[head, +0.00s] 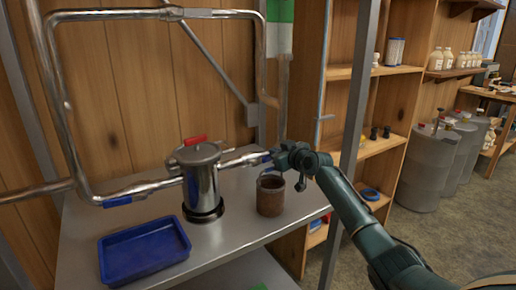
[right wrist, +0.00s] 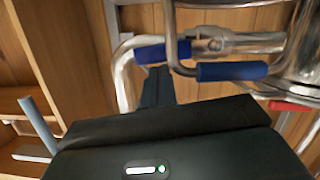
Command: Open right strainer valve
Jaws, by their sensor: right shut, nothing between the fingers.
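The metal strainer canister (head: 202,182) stands on the steel table with a red handle (head: 195,140) on top. A pipe with the right valve (head: 245,160) runs from its right side. Blue (head: 266,157) shows on that pipe, partly behind my right gripper (head: 282,156). In the right wrist view, the valve body (right wrist: 218,43) sits between two pipe ends, with one blue grip (right wrist: 163,53) left of it and another blue grip (right wrist: 232,71) on a bent metal rod below it. My right gripper's fingers (right wrist: 157,85) are shut and empty, close below the left blue grip; contact is unclear. My left gripper is out of view.
A rusty brown pot (head: 270,197) stands on the table below my right gripper. A blue tray (head: 143,250) lies at the front left. A second blue grip (head: 117,201) is on the left pipe. A grey post (head: 352,130) rises behind my right arm, near wooden shelves (head: 375,70).

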